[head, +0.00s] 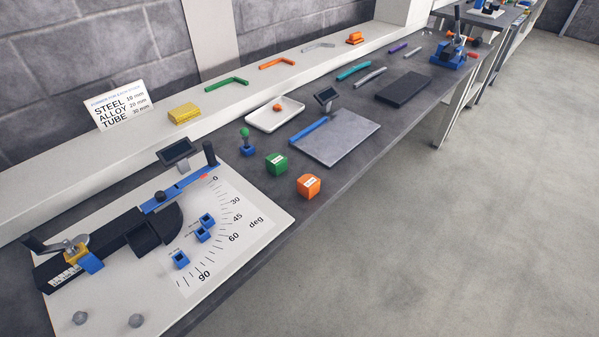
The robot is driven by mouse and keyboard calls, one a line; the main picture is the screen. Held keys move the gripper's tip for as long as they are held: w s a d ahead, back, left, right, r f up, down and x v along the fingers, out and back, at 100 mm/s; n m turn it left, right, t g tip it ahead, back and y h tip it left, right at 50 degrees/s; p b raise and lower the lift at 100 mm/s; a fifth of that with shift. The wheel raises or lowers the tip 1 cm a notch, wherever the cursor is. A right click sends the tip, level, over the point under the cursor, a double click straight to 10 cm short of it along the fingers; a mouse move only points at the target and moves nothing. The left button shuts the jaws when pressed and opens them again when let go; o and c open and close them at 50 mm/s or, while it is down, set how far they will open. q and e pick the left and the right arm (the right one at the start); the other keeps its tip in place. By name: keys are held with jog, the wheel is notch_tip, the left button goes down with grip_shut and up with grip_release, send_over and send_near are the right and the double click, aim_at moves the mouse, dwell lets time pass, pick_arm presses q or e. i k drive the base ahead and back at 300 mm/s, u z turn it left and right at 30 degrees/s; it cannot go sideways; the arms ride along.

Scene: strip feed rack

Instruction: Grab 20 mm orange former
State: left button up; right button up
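An orange block with a white label (309,186) stands on the dark bench near its front edge, right of the angle-scale board. Its label is too small to read. A green block with a white label (276,164) stands just behind it to the left, apart from it. I cannot tell from the labels which size each one is. A small orange piece (277,107) lies in a white tray (291,119), and another orange object (355,38) sits on the back ledge. Neither of my grippers is in view.
A bending board (262,217) with a degree scale fills the left front. A sign (121,105) lists steel 10 mm, alloy 20 mm, tube 30 mm. A grey plate (345,140) lies right of the blocks. A small green-topped lever (246,143) stands behind them. Open floor (450,240) lies in front.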

aim_at(308, 185)
jog(key=z, duration=0.05)
jog(key=k, duration=0.5)
jog(key=z, duration=2)
jog(key=i, duration=2.75)
jog(key=u, duration=2.9)
